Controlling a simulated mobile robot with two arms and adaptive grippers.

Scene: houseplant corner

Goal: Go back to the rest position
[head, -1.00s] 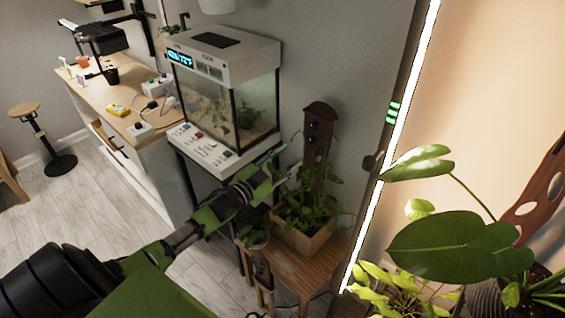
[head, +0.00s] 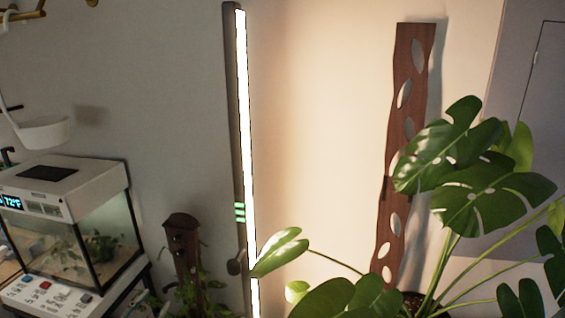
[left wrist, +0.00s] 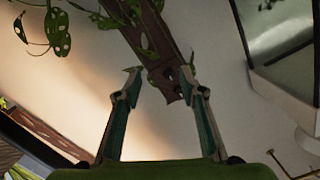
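My left gripper (left wrist: 160,84) is open in the left wrist view, its two green-grey fingers apart with nothing held between them. Beyond the fingertips is a dark brown wooden post (left wrist: 148,40) with leaves along it; I cannot tell the distance. My right gripper is in neither view.
The glass terrarium (head: 62,184) with a white lid stands at the left of the head view. A lit light bar (head: 246,140) rises upright in the middle. A large-leaved plant (head: 463,210) and a tall brown perforated board (head: 404,125) fill the right.

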